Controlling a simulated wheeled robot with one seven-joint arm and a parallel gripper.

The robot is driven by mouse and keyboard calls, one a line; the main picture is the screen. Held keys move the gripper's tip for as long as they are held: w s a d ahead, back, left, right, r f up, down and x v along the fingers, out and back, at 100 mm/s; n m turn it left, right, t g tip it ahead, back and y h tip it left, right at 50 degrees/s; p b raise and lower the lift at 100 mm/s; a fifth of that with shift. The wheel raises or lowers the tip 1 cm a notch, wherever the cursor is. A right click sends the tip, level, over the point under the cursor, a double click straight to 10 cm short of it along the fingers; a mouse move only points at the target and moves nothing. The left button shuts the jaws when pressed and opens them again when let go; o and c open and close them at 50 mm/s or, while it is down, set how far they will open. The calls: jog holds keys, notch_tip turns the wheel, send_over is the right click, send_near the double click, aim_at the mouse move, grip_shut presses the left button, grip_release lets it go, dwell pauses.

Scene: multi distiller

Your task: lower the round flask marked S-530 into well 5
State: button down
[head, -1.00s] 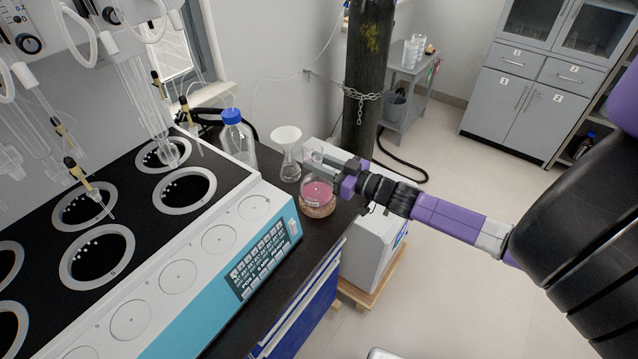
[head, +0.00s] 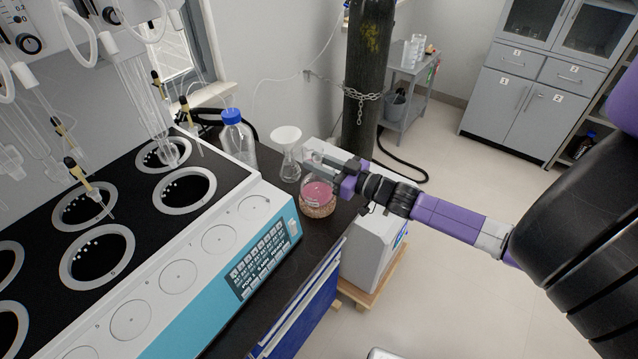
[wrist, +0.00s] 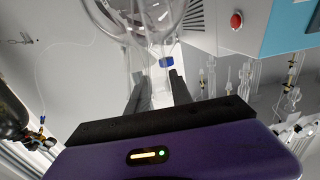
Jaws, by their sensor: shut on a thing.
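A round flask (head: 318,190) with pink liquid sits on a cork ring (head: 317,208) on the dark bench, right of the distiller. My gripper (head: 320,158) is shut on its neck from the right. In the wrist view my gripper (wrist: 160,85) has clear glass of the flask (wrist: 160,22) between and beyond its fingers. The mark on the flask is too small to read. The distiller's black top (head: 129,197) has several open round wells with pale rims, left of the flask. I cannot tell surely which is well 5.
A glass vessel with a white funnel (head: 287,136) stands close behind the flask. A blue-capped bottle (head: 235,138) stands farther left. Glass tubes (head: 140,95) and a yellow-black clip (head: 77,172) hang over the wells.

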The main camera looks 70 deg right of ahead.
dwell(0.4)
jog(key=shift+r+p, duration=1.4)
jog(key=shift+r, duration=0.1)
